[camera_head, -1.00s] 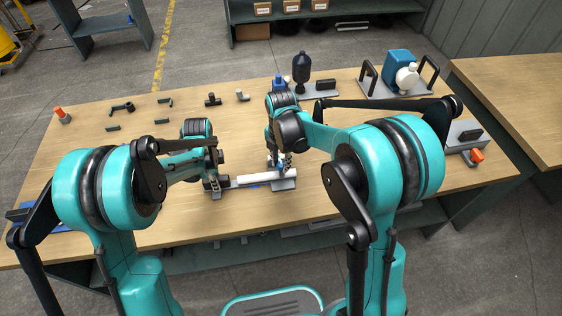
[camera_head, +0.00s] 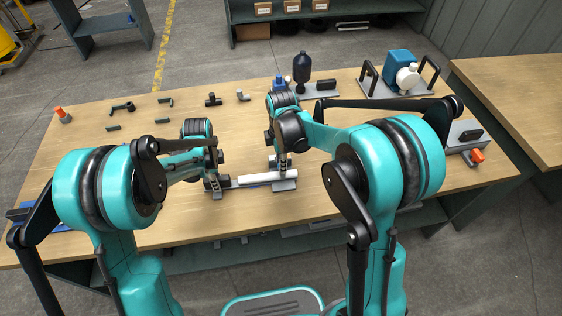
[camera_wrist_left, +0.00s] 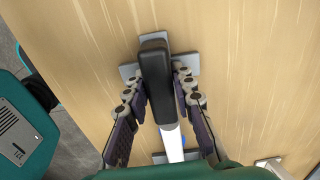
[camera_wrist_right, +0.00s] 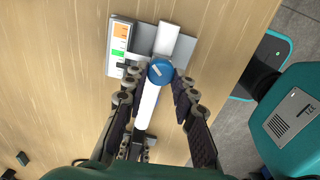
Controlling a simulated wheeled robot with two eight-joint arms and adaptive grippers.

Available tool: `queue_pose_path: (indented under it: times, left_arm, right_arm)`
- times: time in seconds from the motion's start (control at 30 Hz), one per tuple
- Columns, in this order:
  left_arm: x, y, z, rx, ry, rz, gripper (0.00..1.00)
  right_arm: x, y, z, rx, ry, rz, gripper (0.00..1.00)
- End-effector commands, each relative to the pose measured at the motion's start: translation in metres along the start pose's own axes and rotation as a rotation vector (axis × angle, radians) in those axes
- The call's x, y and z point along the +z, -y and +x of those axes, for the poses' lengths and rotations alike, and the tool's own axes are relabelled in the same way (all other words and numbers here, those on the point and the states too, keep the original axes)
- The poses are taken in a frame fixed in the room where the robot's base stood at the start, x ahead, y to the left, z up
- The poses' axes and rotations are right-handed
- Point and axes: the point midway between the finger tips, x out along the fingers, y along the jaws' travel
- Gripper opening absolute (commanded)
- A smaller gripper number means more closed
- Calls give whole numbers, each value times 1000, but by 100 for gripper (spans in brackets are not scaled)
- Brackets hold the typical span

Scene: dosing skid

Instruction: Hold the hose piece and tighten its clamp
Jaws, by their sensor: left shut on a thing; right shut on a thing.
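The white hose piece (camera_head: 266,179) lies level on a low grey fixture near the front edge of the bench. It also shows in the left wrist view (camera_wrist_left: 172,145) and the right wrist view (camera_wrist_right: 147,107). My left gripper (camera_head: 213,183) is shut on the black block (camera_wrist_left: 155,75) at the hose's left end. My right gripper (camera_head: 281,166) points down at the hose's right end. It is shut on the round blue clamp knob (camera_wrist_right: 160,70), which has a pale mark on top. The fingers hide the knob in the head view.
A small panel (camera_wrist_right: 120,42) with orange and green fields stands beside the clamp end. Small dark fittings (camera_head: 123,107) lie at the back left. A dark bottle (camera_head: 301,68) and a blue-and-white pump (camera_head: 401,72) stand at the back. Bench around the hose is clear.

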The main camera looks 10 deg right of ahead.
Motion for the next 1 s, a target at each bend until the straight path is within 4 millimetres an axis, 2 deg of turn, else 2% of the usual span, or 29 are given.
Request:
queue_pose_path:
  times: [0.03,1.0]
  left_arm:
    - [4,0,0,-1,8,-5,0]
    - [4,1,0,-2,7,-5,0]
  right_arm:
    - [4,1,0,-3,8,48,0]
    - [3,1,1,0,7,951,0]
